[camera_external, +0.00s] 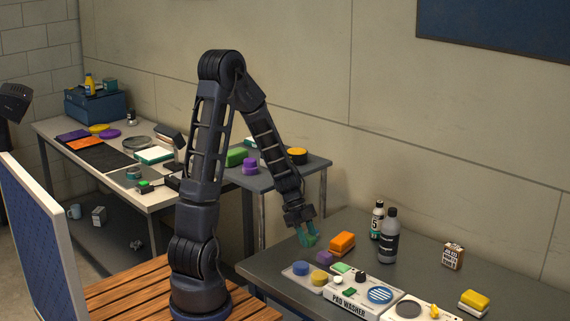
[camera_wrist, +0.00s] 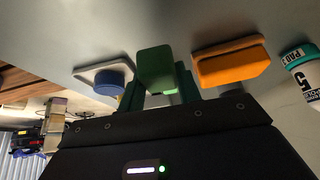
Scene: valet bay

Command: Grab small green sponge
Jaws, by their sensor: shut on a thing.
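A small green sponge (camera_wrist: 156,66) is between the fingers of my gripper (camera_wrist: 160,92) in the wrist view. In the external view my gripper (camera_external: 307,237) is shut on this green sponge (camera_external: 309,241), at the left rear of the right-hand table. It looks held just above the tabletop, though any gap beneath is hard to tell. The fingers hide part of the sponge. Another light green piece (camera_external: 341,268) lies by the pad washer.
An orange block (camera_external: 342,243) is close to the right of my gripper, and a purple block (camera_external: 325,257) is just in front. A grey bottle (camera_external: 389,238) and a white-labelled bottle (camera_external: 376,220) stand behind. The pad washer (camera_external: 350,303) occupies the front.

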